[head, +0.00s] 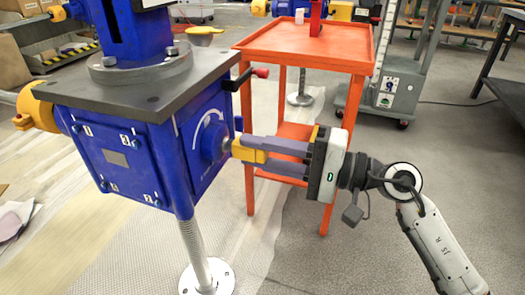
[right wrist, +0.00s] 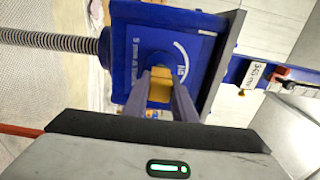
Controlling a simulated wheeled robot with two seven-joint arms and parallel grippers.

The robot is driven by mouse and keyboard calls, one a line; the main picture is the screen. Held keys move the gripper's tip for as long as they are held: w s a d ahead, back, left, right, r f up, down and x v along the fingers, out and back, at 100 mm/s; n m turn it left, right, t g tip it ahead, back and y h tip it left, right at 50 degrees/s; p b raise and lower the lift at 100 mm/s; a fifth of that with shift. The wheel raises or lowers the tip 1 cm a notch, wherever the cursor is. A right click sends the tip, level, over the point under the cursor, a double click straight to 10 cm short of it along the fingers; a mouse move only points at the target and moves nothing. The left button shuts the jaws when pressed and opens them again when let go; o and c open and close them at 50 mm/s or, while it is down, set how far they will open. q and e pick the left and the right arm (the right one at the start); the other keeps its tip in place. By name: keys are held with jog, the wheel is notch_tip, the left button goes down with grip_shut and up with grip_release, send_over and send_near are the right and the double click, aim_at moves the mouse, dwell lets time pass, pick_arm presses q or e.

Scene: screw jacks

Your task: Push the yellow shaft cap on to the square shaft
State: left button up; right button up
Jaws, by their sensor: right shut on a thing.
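The yellow shaft cap (head: 245,153) is between the fingers of my right gripper (head: 256,149), level with the round blue hub (head: 213,141) on the side of the blue screw jack (head: 150,165). In the right wrist view the cap (right wrist: 160,86) sits between the two grey fingers (right wrist: 160,97), in front of the hub (right wrist: 160,62). My right gripper is shut on the cap. The square shaft is hidden behind the cap, and I cannot tell whether the cap is around it or how far. My left gripper is not in view.
An orange table (head: 320,45) stands just behind the gripper. A lever with a red knob (head: 261,72) sticks out from the jack above the gripper. A threaded spindle (head: 193,245) runs down from the jack to a round foot. The floor at right front is clear.

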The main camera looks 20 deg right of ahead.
jog(key=shift+w+a, duration=0.3)
jog(key=shift+a, duration=0.15)
jog(key=o, duration=1.1)
jog(key=v, duration=1)
jog(key=shift+s, duration=0.15)
jog(key=shift+r, duration=0.1)
